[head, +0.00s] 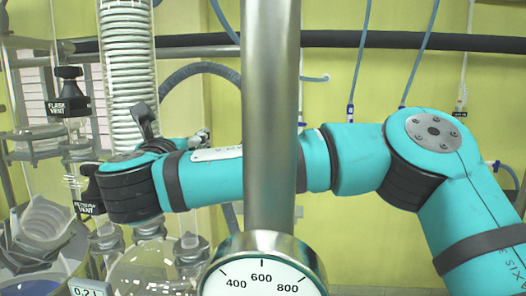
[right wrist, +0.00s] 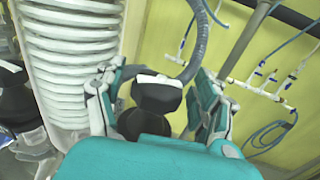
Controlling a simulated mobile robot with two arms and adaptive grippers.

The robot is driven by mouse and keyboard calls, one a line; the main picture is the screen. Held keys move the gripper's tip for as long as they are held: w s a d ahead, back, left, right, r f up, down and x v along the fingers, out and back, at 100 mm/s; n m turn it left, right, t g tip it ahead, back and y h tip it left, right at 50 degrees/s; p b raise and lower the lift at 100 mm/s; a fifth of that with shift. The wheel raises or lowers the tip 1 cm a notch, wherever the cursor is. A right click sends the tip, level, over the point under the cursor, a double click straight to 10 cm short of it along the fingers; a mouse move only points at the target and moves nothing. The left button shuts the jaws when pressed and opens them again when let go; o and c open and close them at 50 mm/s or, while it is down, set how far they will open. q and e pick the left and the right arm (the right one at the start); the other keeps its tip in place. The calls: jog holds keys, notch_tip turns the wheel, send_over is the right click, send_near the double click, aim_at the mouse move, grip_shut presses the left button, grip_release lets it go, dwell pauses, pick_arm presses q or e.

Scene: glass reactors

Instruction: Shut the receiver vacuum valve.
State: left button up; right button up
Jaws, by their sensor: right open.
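My right arm crosses the head view from the right, its wrist at the left in front of the glassware. My right gripper (right wrist: 158,88) is open in the right wrist view, one teal and white finger on each side of a black valve knob (right wrist: 157,97). The knob has a pale top edge; no readable name shows, so I cannot tell if it is the receiver vacuum valve. Whether a finger touches it is unclear. In the head view the gripper is mostly hidden behind my wrist. Black valves labelled FLASK VENT (head: 68,107) and, partly readable, receiver vent (head: 88,207) show at left.
A vertical steel post and a round gauge (head: 262,276) stand in front of my forearm. A white coiled condenser (head: 128,65) stands close to the gripper. A grey hose (right wrist: 197,40) passes behind the knob. Blue hoses hang along the yellow wall.

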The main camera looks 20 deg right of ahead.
jog(key=n+y, duration=0.1)
jog(key=y, duration=0.1)
jog(key=n+y, duration=0.1)
jog(key=n+y+p, duration=0.1)
jog(key=y, duration=0.1)
jog(key=shift+d+r+n+y, duration=0.15)
jog(key=shift+d+n+y, duration=0.1)
jog(key=shift+n+y, duration=0.05)
jog(key=n+y, duration=0.2)
jog(key=y, duration=0.2)
jog(key=shift+n+g+y, duration=0.3)
jog(key=shift+n+g, duration=0.1)
jog(key=n+g+y, duration=0.2)
jog(key=y, duration=0.1)
jog(key=n+g+y, duration=0.2)
jog(key=n+y, duration=0.1)
jog(key=shift+a+f+y+p, duration=0.1)
jog(key=shift+f+y+p, duration=0.1)
jog(key=shift+y+p, duration=0.1)
jog(key=shift+s+n+g, duration=0.1)
jog(key=shift+n+g, duration=0.2)
jog(key=shift+g, duration=0.1)
jog(key=b+v, duration=0.3)
jog(key=v, duration=1.4)
jog(key=shift+f+b, duration=0.2)
jog(key=shift+b, duration=0.2)
